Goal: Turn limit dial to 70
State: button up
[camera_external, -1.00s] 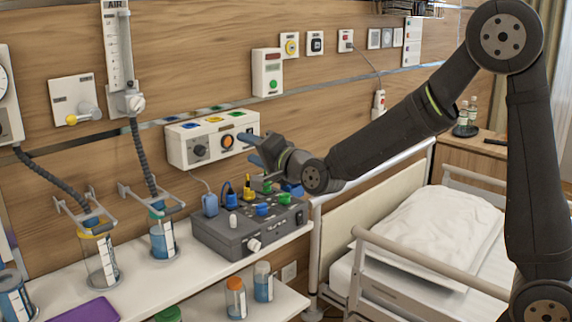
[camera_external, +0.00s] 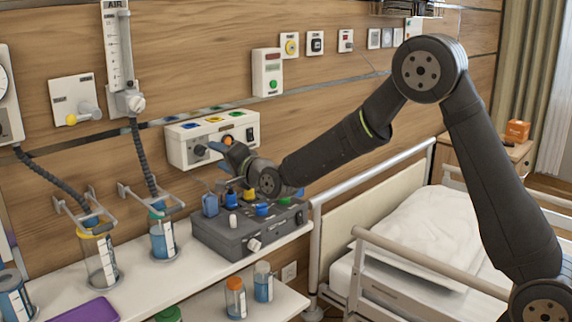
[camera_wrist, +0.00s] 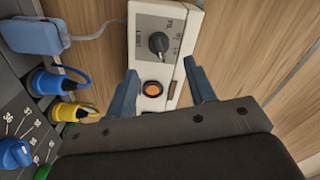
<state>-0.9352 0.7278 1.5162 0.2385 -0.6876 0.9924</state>
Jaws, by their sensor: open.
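The limit dial is a dark round knob (camera_wrist: 158,42) on a cream wall box (camera_external: 178,150), with a printed scale around it too small to read. The knob's narrow end points toward the bottom of the wrist view. The dial also shows at the left of the box front in the external view (camera_external: 200,150). My gripper (camera_wrist: 161,68) is open, its two blue fingers apart, with nothing between them. In the wrist view the dial lies just beyond and between the fingertips. In the external view my gripper (camera_external: 219,153) is close in front of the box, right of the dial.
An orange round button (camera_wrist: 152,88) sits beside the dial. A grey console (camera_external: 228,236) with coloured plugs (camera_wrist: 45,82) stands on the shelf below my gripper. Jars (camera_external: 163,240) stand left of it. A bed rail (camera_external: 420,262) is at the right.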

aim_at(206, 150)
jog(key=x, duration=0.5)
jog(key=shift+w+a, duration=0.25)
jog(key=c, duration=1)
